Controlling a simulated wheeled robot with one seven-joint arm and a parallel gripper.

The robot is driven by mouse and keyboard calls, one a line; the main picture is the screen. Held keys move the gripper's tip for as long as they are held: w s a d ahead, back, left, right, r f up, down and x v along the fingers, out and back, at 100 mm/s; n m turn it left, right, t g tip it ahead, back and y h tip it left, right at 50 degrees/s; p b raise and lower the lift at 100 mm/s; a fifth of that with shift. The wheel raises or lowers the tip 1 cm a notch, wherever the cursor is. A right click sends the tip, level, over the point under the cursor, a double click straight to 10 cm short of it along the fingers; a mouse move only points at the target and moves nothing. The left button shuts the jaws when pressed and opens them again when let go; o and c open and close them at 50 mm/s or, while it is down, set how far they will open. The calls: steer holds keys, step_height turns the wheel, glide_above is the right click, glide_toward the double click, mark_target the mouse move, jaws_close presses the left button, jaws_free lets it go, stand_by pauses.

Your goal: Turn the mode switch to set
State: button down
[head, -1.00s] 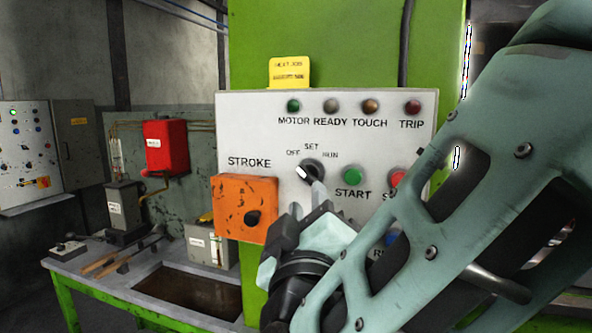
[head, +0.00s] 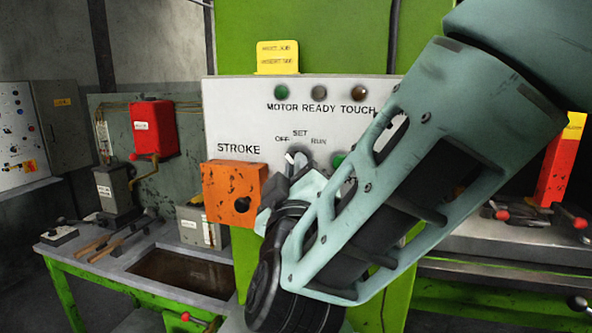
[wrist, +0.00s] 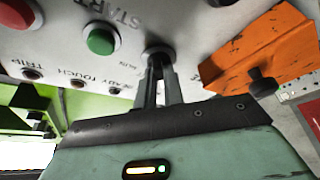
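The mode switch (head: 296,156) is a dark round knob on the white control panel (head: 235,112), under the labels OFF, SET and RUN. In the wrist view the switch (wrist: 158,51) shows at the far end of my gripper's fingers. My gripper (wrist: 160,72) reaches up to it with its two slim fingers close together, one on each side of the switch's front. A narrow gap shows between the fingers. Whether they press on the knob, and where its pointer aims, I cannot tell. In the head view my gripper (head: 296,168) and arm cover the knob's lower part.
An orange STROKE box (head: 222,190) with a black knob sits left of the switch. The green START button (wrist: 100,38) is close on the other side, and a red button (wrist: 18,12) lies beyond it. A bench (head: 110,258) with tools stands at lower left.

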steer(key=shift+f+m+b, duration=0.15)
steer(key=shift+m+b, duration=0.15)
steer(key=shift+b, duration=0.2)
steer(key=m+h+b, duration=0.2)
steer(key=m+b, duration=0.2)
steer(key=m+h+b, duration=0.2)
steer(key=m+b, duration=0.2)
steer(key=b, duration=0.1)
steer(key=m+h+b, duration=0.1)
steer(key=m+b, duration=0.2)
steer(key=b, duration=0.2)
steer(key=shift+w+a+f+m+h, duration=0.1)
steer(key=shift+a+m+h, duration=0.25)
steer(key=shift+m+h, duration=0.05)
steer(key=shift+b, duration=0.3)
steer(key=c, duration=1.5)
jaws_free()
steer(key=b+v, duration=0.4)
steer(key=v, duration=1.3)
steer(key=shift+a+b, duration=0.15)
steer(key=shift+b, duration=0.25)
